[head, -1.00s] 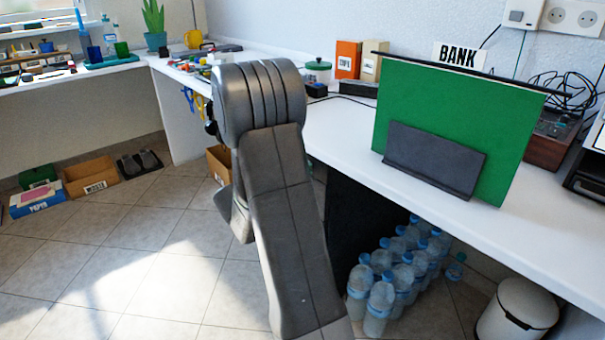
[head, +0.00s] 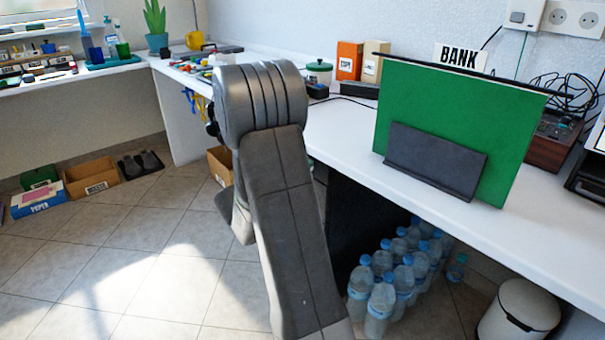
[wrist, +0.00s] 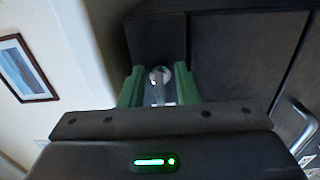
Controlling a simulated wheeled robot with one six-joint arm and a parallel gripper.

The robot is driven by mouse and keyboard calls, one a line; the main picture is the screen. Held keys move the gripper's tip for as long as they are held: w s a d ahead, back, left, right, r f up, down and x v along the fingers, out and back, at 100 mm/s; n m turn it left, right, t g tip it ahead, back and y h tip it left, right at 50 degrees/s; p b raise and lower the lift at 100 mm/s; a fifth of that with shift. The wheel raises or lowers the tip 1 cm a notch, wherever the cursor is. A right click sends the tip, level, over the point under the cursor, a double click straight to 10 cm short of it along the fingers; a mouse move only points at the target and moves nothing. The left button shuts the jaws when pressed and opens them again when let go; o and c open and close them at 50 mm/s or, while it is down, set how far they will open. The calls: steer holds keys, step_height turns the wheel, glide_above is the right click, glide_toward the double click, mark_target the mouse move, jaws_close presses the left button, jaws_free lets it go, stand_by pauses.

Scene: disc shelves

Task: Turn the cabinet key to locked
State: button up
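In the wrist view, a dark cabinet front (wrist: 245,60) with panel seams fills the upper right. A round silvery lock with a key (wrist: 159,92) shows at the dark panel in the middle. My gripper (wrist: 160,88) has two green fingers, one on each side of the key, with a visible gap between them. The fingers look apart from the key, but exact contact is hard to tell. The key's turn position is too small to read. In the head view, my grey arm hides the gripper and the key.
A metal handle (wrist: 297,125) is at the right of the wrist view, and a framed picture (wrist: 24,68) hangs at left. In the head view, a white desk (head: 345,130) bears a green panel (head: 450,115). Water bottles (head: 385,290) and a white bin (head: 518,310) stand below. The tiled floor at left is mostly clear.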

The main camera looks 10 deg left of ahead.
steer(key=shift+a, duration=0.1)
steer(key=p+v, duration=0.3)
steer(key=v, duration=1)
steer(key=shift+s+a, duration=0.15)
steer(key=shift+s, duration=0.15)
steer(key=b+x, duration=0.3)
steer(key=x, duration=1.1)
steer(key=shift+s+a, duration=0.15)
